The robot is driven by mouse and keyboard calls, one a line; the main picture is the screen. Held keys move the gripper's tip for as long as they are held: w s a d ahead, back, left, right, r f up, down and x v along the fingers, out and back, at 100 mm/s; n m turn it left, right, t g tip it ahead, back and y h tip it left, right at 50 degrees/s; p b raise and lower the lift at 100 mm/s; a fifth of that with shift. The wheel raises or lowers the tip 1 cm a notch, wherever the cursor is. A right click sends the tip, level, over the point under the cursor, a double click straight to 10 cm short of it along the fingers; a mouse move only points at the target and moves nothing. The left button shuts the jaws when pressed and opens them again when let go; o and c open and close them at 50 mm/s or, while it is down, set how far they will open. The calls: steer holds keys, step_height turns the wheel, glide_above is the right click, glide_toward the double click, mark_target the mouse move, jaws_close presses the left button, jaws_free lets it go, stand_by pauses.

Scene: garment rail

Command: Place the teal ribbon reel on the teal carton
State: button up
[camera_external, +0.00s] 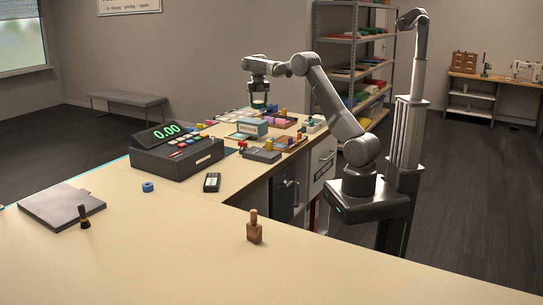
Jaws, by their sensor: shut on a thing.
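My gripper (259,104) points down over the far part of the counter. It is shut on a small dark-teal thing between its fingers, which looks like the teal ribbon reel (259,106). The teal carton (251,127) appears to be the pale teal box on the counter below and slightly left of my gripper. The held reel is above the carton, with a visible gap. The reel's details are too small to make out.
A cash register (176,148) stands left of the carton. Trays of small coloured items (291,139) lie to its right. A blue tape roll (148,187), a card terminal (212,182) and a wooden stamp (254,228) stand on the near counter, which is mostly clear.

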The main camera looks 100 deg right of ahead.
mark_target(259, 124)
steer(key=shift+f+p, duration=0.5)
steer(key=shift+f, duration=3.4)
steer(key=shift+f, duration=0.1)
steer(key=o, duration=1)
step_height(259, 124, up, 12)
steer(key=shift+r+b, duration=0.1)
steer(key=shift+b, duration=0.3)
